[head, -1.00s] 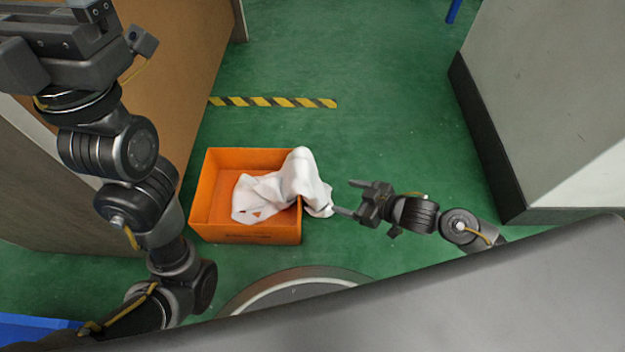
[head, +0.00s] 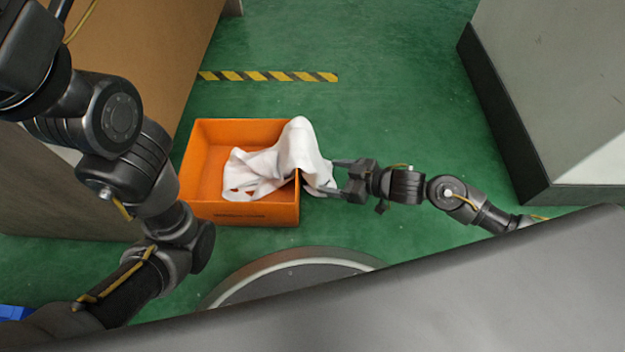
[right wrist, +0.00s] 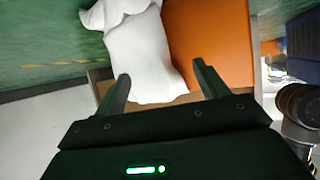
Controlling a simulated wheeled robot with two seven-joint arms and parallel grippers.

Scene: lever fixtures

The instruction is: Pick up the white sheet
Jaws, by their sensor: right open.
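The white sheet (head: 278,160) lies crumpled in the orange crate (head: 240,212) and drapes over the crate's right wall. In the right wrist view the sheet (right wrist: 143,60) hangs in front of and partly between the open fingers. My right gripper (head: 336,176) is open at the hanging part of the sheet, right of the crate. Its fingers (right wrist: 161,88) also show in the right wrist view, with no grip on the cloth. My left arm is at the left of the head view, but its gripper is out of the picture.
A brown panel (head: 150,50) stands left of the crate, and a grey block (head: 560,100) stands at the right. A yellow-black stripe (head: 268,76) marks the green floor behind the crate.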

